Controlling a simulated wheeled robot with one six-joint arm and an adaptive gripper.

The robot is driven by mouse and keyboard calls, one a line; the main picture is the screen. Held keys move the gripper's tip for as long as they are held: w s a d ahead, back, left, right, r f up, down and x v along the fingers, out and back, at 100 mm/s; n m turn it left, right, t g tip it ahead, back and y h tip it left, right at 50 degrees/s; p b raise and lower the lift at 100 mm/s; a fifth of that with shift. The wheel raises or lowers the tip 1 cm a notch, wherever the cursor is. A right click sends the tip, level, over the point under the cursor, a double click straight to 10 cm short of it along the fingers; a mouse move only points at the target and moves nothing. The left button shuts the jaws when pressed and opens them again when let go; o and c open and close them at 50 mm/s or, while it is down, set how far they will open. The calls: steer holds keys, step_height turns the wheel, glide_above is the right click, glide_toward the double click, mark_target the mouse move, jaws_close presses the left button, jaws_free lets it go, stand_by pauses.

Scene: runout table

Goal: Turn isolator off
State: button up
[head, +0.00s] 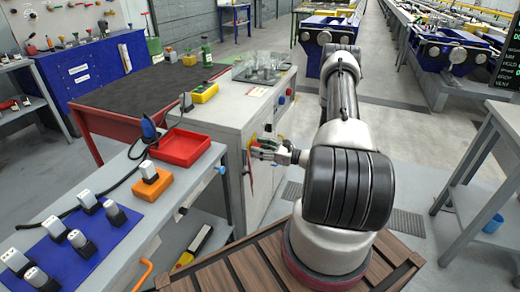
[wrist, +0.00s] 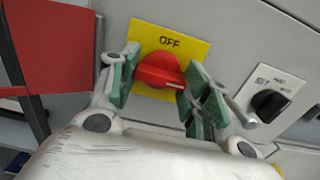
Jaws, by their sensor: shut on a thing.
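The isolator is a red rotary knob (wrist: 160,70) on a yellow plate (wrist: 145,34) marked OFF at its top, seen in the wrist view. The knob's grip lies roughly sideways, tilted a little, with a white mark at its right end. My gripper (wrist: 158,80) has its green-padded fingers on either side of the knob and is shut on it. In the head view my gripper (head: 268,151) reaches the front of the grey cabinet (head: 222,135); the knob itself is mostly hidden there.
A black selector switch (wrist: 268,104) sits right of the knob on the same panel. A red panel (wrist: 45,45) is at left in the wrist view. A bench with a red tray (head: 180,148) and an orange block (head: 152,184) stands left of the cabinet.

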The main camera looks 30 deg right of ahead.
steer(key=shift+n, duration=8.9)
steer(key=o, duration=1.1)
steer(key=shift+c, duration=0.2)
steer(key=shift+d, duration=0.1)
